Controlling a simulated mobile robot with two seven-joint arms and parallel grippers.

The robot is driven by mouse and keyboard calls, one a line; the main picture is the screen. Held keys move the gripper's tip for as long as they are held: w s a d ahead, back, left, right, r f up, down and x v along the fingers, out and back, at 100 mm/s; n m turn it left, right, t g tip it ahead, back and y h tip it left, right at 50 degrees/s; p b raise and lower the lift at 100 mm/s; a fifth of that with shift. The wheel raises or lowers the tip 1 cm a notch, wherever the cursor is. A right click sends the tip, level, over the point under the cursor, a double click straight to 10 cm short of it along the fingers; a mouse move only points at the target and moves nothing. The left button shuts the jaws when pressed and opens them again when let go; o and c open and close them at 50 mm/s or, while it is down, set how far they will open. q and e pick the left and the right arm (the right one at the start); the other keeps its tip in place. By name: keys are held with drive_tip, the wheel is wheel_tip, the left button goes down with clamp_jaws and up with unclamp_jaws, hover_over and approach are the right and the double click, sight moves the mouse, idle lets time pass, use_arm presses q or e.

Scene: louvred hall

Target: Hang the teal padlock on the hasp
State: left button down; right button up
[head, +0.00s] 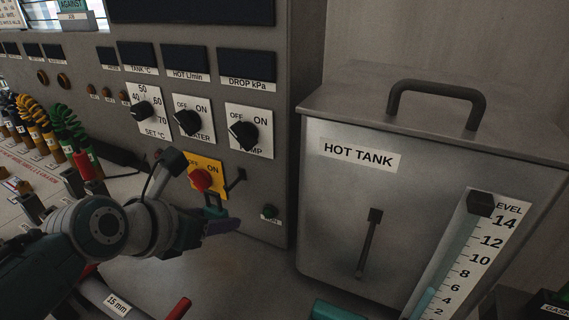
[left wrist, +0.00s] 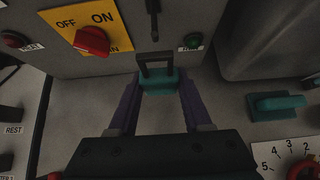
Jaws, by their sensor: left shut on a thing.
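The teal padlock (left wrist: 159,84) is between the fingertips of my left gripper (left wrist: 158,92), which is shut on its body. Its dark square shackle (left wrist: 156,58) points up towards the panel. In the head view the padlock (head: 214,210) is partly hidden by my gripper (head: 217,217). The dark hasp (head: 236,180) sticks out of the grey panel just right of the yellow OFF/ON plate. In the left wrist view the hasp (left wrist: 153,20) is straight above the shackle, with a small gap in the picture. My right gripper is not in view.
A red switch knob (head: 201,180) on the yellow plate (head: 208,167) is close left of the hasp. A green button (head: 270,212) is to its right. The hot tank (head: 345,190) stands at the right. A teal handle (left wrist: 276,105) lies right of my gripper.

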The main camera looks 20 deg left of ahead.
sight(246, 203)
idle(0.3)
use_arm(q)
drive_tip(key=shift+w+d+b, duration=0.15)
drive_tip(key=shift+w+b, duration=0.9)
drive_tip(key=shift+w, duration=1.75)
drive_tip(key=shift+r, duration=0.1)
drive_tip(key=shift+f, duration=0.2)
drive_tip(key=shift+f, duration=0.6)
